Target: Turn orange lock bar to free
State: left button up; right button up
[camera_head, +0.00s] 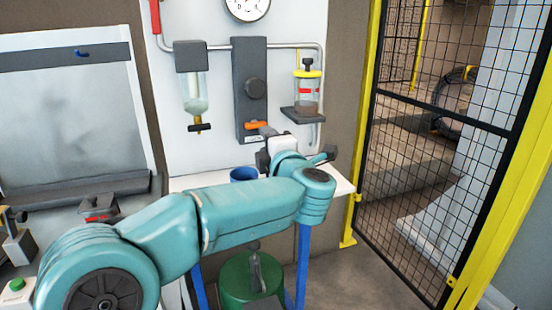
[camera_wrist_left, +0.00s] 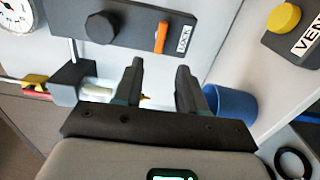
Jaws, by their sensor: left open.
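The orange lock bar (camera_head: 257,125) sits low on a dark grey wall unit (camera_head: 250,78) that has a round knob. In the left wrist view the orange bar (camera_wrist_left: 161,37) shows just beyond the fingertips, with a LOCK label beside it. My left gripper (camera_head: 264,145) is in front of the lower end of that unit, close below the bar. In the left wrist view its two fingers (camera_wrist_left: 160,67) are apart with nothing between them, and they do not appear to touch the bar. My right gripper is not in view.
A clear bowl (camera_head: 194,95) hangs left of the unit, and a yellow-capped jar (camera_head: 307,88) stands right of it. A blue cup (camera_head: 243,174) is below, close beside the fingers in the wrist view. A mesh fence (camera_head: 450,120) stands at right.

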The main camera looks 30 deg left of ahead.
pick_arm(q)
jog(key=v, duration=0.6)
dwell(0.5)
